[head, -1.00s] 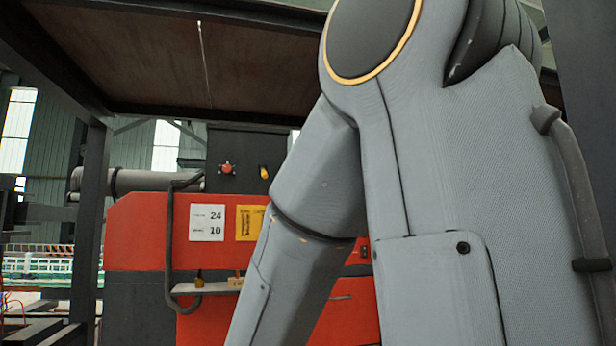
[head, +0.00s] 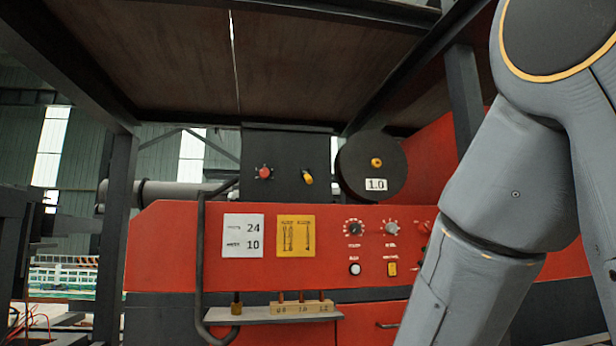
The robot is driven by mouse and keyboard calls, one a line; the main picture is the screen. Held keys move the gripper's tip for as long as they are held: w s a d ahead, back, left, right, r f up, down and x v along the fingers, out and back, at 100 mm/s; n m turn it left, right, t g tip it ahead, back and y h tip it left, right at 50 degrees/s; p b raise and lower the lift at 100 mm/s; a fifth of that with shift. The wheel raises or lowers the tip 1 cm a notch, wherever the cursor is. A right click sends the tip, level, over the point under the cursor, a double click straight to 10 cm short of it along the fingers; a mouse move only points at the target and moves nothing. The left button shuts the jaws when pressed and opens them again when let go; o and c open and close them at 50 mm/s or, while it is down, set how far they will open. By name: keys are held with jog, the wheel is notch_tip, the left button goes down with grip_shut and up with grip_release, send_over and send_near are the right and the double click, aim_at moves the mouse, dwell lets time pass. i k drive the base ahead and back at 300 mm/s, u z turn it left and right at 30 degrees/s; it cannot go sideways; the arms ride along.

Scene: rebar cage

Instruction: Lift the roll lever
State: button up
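No part is marked as the roll lever, so I cannot tell which one it is. A dark bent bar (head: 199,262) runs down the left front of the red machine (head: 160,235) and hooks under a small shelf. A short yellow handle (head: 307,178) sits on the dark box (head: 286,150) above the red panel, right of a red button (head: 264,172). My grey arm covers the right side and hides part of the panel. My gripper is outside the picture.
The small shelf (head: 270,315) holds a wooden block with pegs and a dark weight (head: 237,304). A round dark drum (head: 371,166) labelled 1.0 and several knobs (head: 353,227) are to the right. Dark frame posts (head: 116,230) and a brown roof panel surround the machine.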

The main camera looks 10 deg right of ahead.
aim_at(308, 179)
jog(key=u, duration=1.25)
jog(key=i, duration=1.25)
jog(key=z, duration=1.3)
